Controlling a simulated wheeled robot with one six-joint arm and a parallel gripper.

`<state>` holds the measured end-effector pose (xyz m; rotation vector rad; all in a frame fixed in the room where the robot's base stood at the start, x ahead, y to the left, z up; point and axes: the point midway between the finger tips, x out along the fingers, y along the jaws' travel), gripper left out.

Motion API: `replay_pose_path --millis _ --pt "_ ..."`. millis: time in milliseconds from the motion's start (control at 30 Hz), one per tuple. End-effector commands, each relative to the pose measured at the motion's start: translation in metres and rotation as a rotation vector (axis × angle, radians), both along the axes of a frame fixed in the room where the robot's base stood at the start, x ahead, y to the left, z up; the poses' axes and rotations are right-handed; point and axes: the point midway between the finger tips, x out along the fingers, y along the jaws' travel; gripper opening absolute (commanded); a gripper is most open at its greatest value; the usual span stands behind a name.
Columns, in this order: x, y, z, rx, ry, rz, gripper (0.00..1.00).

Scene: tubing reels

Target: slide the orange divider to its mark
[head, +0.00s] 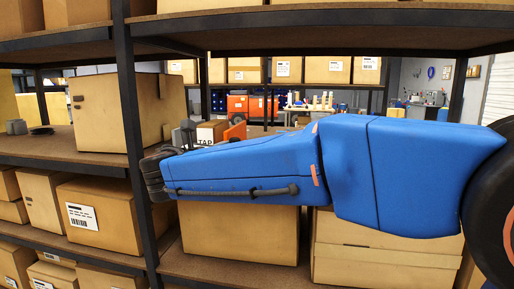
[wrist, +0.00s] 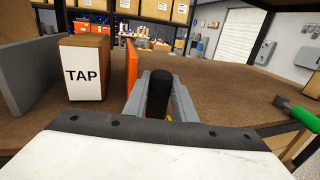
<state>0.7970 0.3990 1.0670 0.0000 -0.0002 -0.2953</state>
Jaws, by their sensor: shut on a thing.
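The orange divider (wrist: 132,66) stands upright on the brown shelf board in the wrist view, just right of a box with a TAP label (wrist: 84,75). Its upper part shows above my arm in the head view (head: 236,132). My gripper (wrist: 160,100) shows two grey fingers closed around an upright black handle (wrist: 158,90), close to the divider's near right side. The join between handle and divider is hidden. I cannot make out a mark on the board.
A grey upright panel (wrist: 28,72) stands left of the TAP box. The shelf board (wrist: 225,92) is bare right of my gripper, up to a green-handled thing (wrist: 298,112) near its right edge. A black shelf post (head: 130,130) stands left of my arm.

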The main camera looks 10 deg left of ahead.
Motion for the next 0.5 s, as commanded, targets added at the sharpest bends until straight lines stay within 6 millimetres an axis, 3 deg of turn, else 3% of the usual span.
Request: replay_pose_path --millis 200,500 --pt "0.001 0.024 -0.001 -0.001 0.001 0.001 0.0" --pt "0.001 0.029 0.0 0.0 0.001 0.001 0.0"
